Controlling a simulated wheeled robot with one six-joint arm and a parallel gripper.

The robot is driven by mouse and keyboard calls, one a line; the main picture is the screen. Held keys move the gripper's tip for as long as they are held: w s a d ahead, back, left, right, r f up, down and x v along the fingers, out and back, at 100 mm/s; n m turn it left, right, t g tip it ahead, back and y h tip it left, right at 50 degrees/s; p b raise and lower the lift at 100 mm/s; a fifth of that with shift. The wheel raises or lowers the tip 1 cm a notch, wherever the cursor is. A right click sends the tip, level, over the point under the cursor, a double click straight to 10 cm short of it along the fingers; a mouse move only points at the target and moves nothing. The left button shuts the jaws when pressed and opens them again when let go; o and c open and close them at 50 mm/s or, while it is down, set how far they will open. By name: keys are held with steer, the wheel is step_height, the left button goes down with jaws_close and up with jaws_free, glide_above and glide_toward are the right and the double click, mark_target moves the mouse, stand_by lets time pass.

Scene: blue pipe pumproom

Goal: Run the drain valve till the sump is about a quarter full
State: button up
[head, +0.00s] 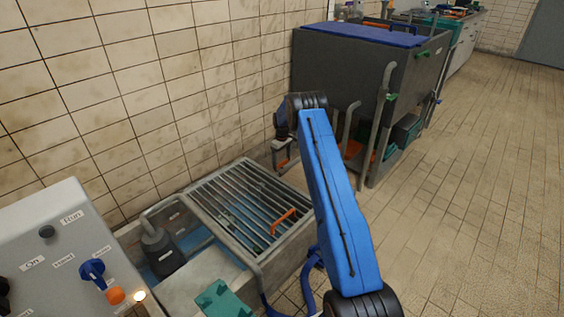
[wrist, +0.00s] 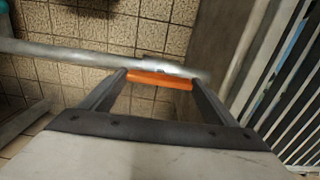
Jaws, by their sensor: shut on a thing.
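The drain valve's orange lever (wrist: 150,78) lies across between the two fingers of my gripper (wrist: 158,79) in the wrist view. My gripper is shut on it. A grey pipe (wrist: 60,54) runs beside the lever. In the head view my gripper (head: 283,157) is at the pipes by the dark tank, partly hidden by my blue arm. The sump (head: 283,258) is a grey basin in the floor under a metal grate (head: 232,204). Bluish water (head: 188,247) shows at its open left part; its depth is hard to tell.
A control panel (head: 45,255) with knobs and a lit lamp stands at the lower left. A dark pump (head: 160,245) sits in the sump's open part. The dark tank (head: 345,75) with a blue top stands at the back. Tiled floor (head: 470,170) is free at right.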

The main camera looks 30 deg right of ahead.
mark_target(282, 162)
steer(key=o, duration=1)
steer(key=shift+o, duration=0.2)
step_height(282, 162, up, 18)
steer(key=shift+f, duration=0.25)
